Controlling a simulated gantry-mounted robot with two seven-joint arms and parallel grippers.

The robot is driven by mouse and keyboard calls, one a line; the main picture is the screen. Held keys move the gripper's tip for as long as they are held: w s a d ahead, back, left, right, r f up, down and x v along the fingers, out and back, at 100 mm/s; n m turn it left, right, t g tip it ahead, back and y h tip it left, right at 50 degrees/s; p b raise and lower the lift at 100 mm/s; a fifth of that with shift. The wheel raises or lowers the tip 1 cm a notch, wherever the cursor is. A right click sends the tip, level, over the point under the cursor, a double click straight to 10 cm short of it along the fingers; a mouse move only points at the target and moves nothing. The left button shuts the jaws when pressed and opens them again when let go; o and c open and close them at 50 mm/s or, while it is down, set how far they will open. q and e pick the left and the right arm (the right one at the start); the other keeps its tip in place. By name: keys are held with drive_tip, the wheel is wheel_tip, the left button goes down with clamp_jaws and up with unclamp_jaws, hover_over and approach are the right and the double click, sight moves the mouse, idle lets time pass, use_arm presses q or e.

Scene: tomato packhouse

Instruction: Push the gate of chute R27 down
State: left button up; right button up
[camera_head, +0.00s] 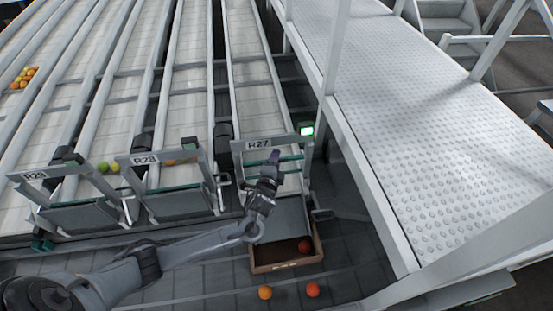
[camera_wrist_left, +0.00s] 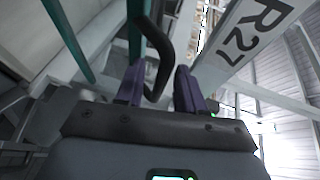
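Chute R27 has a white frame with the label R27 (camera_head: 259,144) and a lit green lamp (camera_head: 306,130) at its right corner. The green-edged gate bar (camera_head: 291,158) of R27 shows just under the frame, higher than the green edges on the neighbouring chutes. My left gripper (camera_head: 273,160) is in front of this frame, its arm reaching in from the left. In the left wrist view, the purple fingertips (camera_wrist_left: 160,82) stand apart. A dark curved handle (camera_wrist_left: 160,50) comes down between them; I cannot tell whether they touch it. My right gripper is out of view.
A cardboard box (camera_head: 287,265) with a red tomato stands below R27's chute. Two tomatoes (camera_head: 288,291) lie on the floor in front. Chutes R28 (camera_head: 145,159) and R29 (camera_head: 35,176) are to the left. A raised metal walkway (camera_head: 430,140) runs along the right.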

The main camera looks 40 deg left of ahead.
use_arm(q)
drive_tip(key=shift+x, duration=0.85)
clamp_jaws()
